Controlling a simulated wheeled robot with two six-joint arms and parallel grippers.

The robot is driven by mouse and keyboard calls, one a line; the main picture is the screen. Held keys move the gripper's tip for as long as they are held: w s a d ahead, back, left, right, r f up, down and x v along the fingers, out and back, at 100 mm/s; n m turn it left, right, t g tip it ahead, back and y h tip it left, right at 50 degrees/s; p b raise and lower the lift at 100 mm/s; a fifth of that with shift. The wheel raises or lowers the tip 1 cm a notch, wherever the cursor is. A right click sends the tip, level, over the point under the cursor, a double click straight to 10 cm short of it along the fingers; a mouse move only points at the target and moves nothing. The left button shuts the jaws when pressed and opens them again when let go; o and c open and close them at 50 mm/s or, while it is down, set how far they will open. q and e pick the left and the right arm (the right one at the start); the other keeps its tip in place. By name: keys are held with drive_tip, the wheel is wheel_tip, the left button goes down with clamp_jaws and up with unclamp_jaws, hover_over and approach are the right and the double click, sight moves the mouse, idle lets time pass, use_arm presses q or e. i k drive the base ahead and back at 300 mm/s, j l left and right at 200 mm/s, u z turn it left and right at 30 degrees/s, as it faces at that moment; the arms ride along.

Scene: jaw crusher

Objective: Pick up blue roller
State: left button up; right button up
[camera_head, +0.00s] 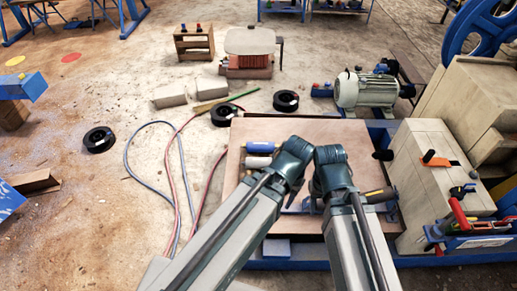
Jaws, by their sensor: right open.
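The blue roller (262,147) lies on its side near the upper left part of a brown wooden board (225,185). A pale roller (257,162) lies just below it. My two arms reach up from the bottom of the view, with their wrists close together over the board. My right gripper (318,186) is open, to the right of the blue roller and apart from it; its fingers are mostly hidden by the wrist. My left wrist (291,160) is just right of the blue roller. The left fingers are hidden, and whether they touch the roller cannot be told.
A motor (365,90) stands behind the board. Pale machine blocks (422,165) and a red-handled vise (460,217) are at the right. Black rings (286,101) and hoses (133,172) lie on the floor. The floor at left is mostly free.

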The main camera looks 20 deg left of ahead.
sight(251, 146)
drive_tip(key=j+z, duration=0.15)
drive_tip(key=j, duration=0.3)
drive_tip(key=k+j+z, duration=0.1)
drive_tip(key=j, duration=0.35)
drive_tip(key=j+z, duration=0.15)
drive_tip(key=j, duration=0.35)
drive_tip(key=k+j+z, duration=0.1)
drive_tip(key=j, duration=0.3)
drive_tip(key=i+j+z, duration=0.1)
drive_tip(key=j+z, duration=0.35)
drive_tip(key=j, duration=0.65)
drive_tip(key=k+j+z, duration=0.1)
drive_tip(key=j+z, duration=0.4)
drive_tip(key=j, duration=0.55)
drive_tip(key=i+j+z, duration=0.25)
drive_tip(key=j, duration=0.4)
drive_tip(key=i+j+z, duration=0.15)
drive_tip(key=j, duration=0.25)
drive_tip(key=i, duration=0.1)
